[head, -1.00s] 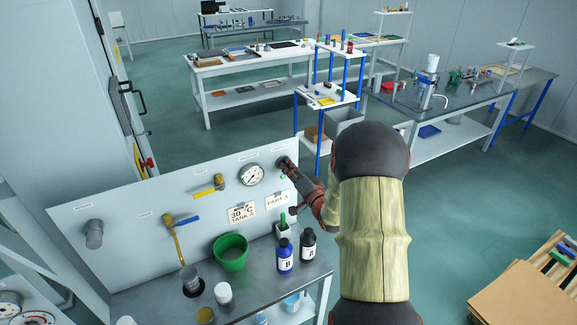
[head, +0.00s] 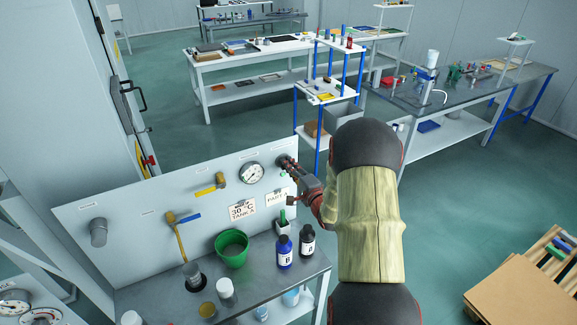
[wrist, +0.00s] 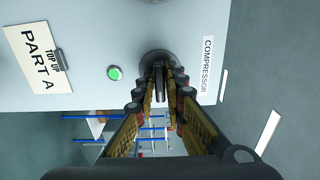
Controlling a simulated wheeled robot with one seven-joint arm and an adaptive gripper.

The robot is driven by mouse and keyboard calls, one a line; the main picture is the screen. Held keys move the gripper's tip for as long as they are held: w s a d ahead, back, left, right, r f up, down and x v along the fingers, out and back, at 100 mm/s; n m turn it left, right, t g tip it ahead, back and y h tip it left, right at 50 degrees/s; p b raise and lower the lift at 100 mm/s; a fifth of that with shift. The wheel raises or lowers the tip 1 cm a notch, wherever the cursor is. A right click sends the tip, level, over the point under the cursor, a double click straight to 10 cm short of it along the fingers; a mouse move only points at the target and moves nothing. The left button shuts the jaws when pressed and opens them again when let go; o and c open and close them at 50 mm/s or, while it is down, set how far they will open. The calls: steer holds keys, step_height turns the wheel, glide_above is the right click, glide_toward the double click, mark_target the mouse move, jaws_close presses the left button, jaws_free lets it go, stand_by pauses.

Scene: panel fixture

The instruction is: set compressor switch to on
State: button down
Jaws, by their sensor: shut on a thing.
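The compressor switch (wrist: 159,68) is a dark round knob with a raised grip bar, on the light panel next to the label "COMPRESSOR" (wrist: 207,66) in the wrist view. My gripper (wrist: 160,92) has its fingers on both sides of the bar and is shut on it. A green indicator light (wrist: 115,73) shows beside the switch in the wrist view. In the head view my gripper (head: 290,166) is at the panel's upper right end, and it mostly hides the switch. The switch's exact setting cannot be read from these frames.
The panel (head: 120,205) also carries a gauge (head: 251,173), yellow- and blue-handled valves and a grey knob (head: 98,232). Below, the bench holds a green bucket (head: 232,248), bottle B (head: 284,254) and bottle A (head: 307,242). A "PART A" card (wrist: 37,58) hangs near the switch.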

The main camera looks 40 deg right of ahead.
stand_by(0.3)
steer(key=c, duration=2)
jaws_free()
steer(key=shift+o, duration=0.4)
steer(key=v, duration=1.2)
steer(key=shift+d+f, duration=0.1)
